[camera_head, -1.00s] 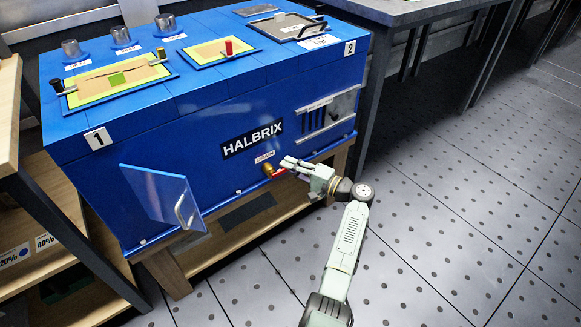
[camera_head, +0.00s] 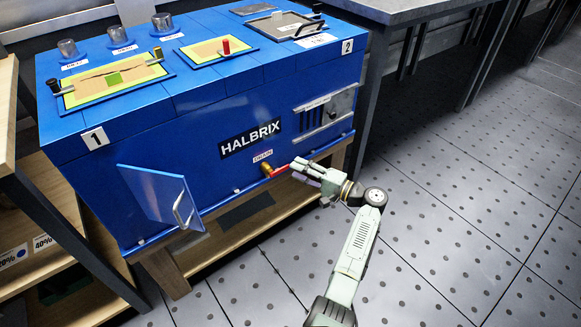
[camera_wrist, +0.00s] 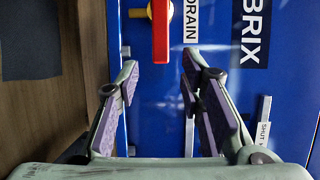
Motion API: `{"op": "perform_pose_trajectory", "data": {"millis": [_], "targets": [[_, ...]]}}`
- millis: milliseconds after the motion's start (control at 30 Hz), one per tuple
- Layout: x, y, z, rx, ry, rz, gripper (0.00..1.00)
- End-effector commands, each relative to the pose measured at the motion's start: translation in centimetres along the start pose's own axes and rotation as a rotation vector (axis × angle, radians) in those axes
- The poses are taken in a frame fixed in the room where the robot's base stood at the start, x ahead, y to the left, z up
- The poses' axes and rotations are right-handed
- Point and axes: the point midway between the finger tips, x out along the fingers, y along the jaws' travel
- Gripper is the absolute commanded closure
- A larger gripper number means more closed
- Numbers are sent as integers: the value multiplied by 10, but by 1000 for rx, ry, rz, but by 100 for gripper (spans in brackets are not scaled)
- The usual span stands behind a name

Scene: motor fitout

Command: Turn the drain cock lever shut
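The drain cock is a small brass valve (camera_head: 266,169) low on the blue cabinet's front, under the DRAIN label (camera_head: 263,156). Its red lever (camera_head: 280,171) points to the right in the head view, towards my gripper (camera_head: 297,169). In the wrist view, the red lever (camera_wrist: 160,32) stands ahead of my gripper (camera_wrist: 158,76), lined up with the gap between the fingertips.
The blue cabinet (camera_head: 190,155) stands on a wooden bench (camera_head: 245,215). An open blue flap with a handle (camera_head: 155,195) sticks out left of the drain cock. A slotted panel (camera_head: 322,112) is above right. The floor to the right (camera_head: 450,190) is clear.

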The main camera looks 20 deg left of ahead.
Motion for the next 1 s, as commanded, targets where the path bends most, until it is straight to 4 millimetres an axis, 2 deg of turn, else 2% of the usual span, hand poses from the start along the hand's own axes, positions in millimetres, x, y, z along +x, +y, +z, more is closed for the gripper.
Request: {"op": "perform_pose_trajectory", "data": {"millis": [33,200,400,567,1000], "targets": [[-13,1,0,1,3,0,65],[-47,0,0,0,3,0,65],[-71,0,0,0,0,1,65],[-77,0,0,0,0,1,65],[-76,0,0,-2,0,3,65]]}}
